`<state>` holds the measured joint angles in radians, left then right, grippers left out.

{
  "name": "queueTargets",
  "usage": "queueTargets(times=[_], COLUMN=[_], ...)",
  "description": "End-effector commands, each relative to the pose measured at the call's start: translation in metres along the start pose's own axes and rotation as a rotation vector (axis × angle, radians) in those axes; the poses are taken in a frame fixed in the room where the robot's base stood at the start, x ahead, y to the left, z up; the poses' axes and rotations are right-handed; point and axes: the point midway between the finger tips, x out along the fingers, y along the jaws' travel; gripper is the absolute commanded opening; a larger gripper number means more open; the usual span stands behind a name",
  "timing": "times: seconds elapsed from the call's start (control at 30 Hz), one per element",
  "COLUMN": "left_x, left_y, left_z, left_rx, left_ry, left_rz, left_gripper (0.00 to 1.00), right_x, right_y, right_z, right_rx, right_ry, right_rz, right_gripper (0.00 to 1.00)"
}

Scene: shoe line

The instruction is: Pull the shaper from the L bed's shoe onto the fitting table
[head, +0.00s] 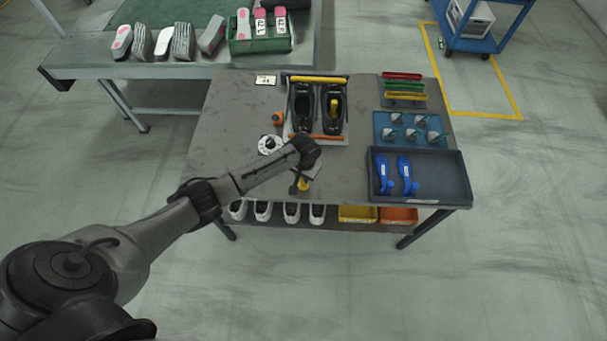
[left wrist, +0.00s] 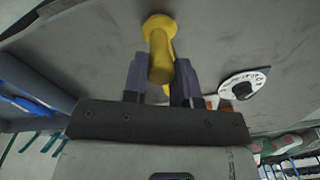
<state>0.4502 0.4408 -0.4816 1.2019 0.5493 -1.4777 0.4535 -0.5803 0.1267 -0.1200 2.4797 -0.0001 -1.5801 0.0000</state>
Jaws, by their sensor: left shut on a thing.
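My left gripper (head: 302,181) is shut on a yellow shaper (head: 303,186) over the front part of the grey fitting table (head: 235,130). In the left wrist view the yellow shaper (left wrist: 160,48) sits between the two fingers of the left gripper (left wrist: 160,80). I cannot tell whether it touches the tabletop. Two black shoes stand side by side in the beds at the back. The left shoe (head: 301,110) shows no shaper. The right shoe (head: 335,118) has another yellow shaper (head: 334,104) in it. My right gripper is not in view.
A white dial (head: 270,144) and an orange item (head: 278,118) lie left of the beds. To the right are a blue tray (head: 380,128) and a dark tray (head: 440,175) with blue shoehorn-like tools (head: 404,172). The table's left part is clear.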

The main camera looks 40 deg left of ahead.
Motion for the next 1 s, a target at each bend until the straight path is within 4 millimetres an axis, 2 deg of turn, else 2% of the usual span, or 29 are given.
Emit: queueTargets(times=[0.2, 0.23, 0.53, 1.0], left_x=[-0.0006, -0.0006, -0.0004, -0.0002], left_y=[0.0000, 0.0000, 0.0001, 0.0002], left_z=[-0.0003, -0.0003, -0.0002, 0.0000], left_rx=[0.000, 0.000, 0.000, 0.000], left_ry=[0.001, 0.001, 0.001, 0.000], left_rz=[0.000, 0.000, 0.000, 0.000], left_gripper=[0.09, 0.28, 0.56, 0.56], right_x=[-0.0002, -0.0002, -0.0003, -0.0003], right_y=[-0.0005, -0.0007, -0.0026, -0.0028], right_z=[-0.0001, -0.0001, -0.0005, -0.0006], right_rx=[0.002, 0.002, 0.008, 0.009], right_ry=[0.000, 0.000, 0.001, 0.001], right_rz=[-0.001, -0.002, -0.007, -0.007], right_gripper=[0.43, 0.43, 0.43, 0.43])
